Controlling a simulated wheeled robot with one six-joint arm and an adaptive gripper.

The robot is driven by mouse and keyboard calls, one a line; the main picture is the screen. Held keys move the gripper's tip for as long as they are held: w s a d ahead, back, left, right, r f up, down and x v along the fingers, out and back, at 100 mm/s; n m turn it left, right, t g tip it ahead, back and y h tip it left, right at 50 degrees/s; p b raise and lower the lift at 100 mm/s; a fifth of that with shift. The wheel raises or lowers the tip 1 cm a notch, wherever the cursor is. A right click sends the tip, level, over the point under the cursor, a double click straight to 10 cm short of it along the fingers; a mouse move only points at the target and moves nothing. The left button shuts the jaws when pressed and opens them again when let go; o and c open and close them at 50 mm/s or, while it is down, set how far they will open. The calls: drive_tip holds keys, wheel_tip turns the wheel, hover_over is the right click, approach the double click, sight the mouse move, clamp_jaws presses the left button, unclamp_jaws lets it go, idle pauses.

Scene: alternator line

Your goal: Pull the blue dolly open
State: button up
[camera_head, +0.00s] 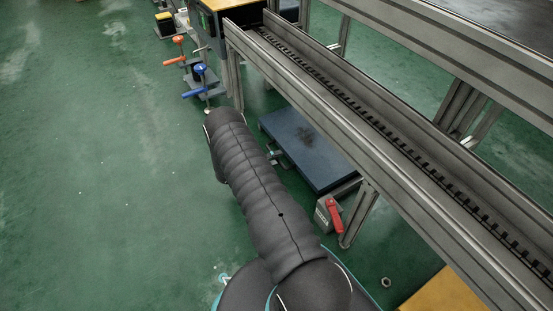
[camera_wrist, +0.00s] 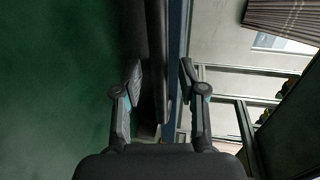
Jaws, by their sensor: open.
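The blue dolly (camera_head: 305,148) is a low, flat, dark blue platform under the conveyor frame in the head view. My gripper (camera_head: 277,157) is at its near left edge, partly hidden by my arm. In the wrist view my gripper (camera_wrist: 160,72) is open, with one finger on each side of a long dark bar (camera_wrist: 157,45). A narrow blue strip (camera_wrist: 179,25), which looks like the dolly's edge, runs beside the bar near the right finger. I see no clear grip on the bar; whether a finger touches it I cannot tell.
The conveyor rail (camera_head: 385,150) runs diagonally above the dolly. A block with a red lever (camera_head: 333,215) stands by a frame leg. Orange-handled (camera_head: 178,42) and blue-handled (camera_head: 200,75) stands are at the back. Green floor on the left is clear.

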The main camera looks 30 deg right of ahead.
drive_tip(key=shift+d, duration=0.3)
clamp_jaws()
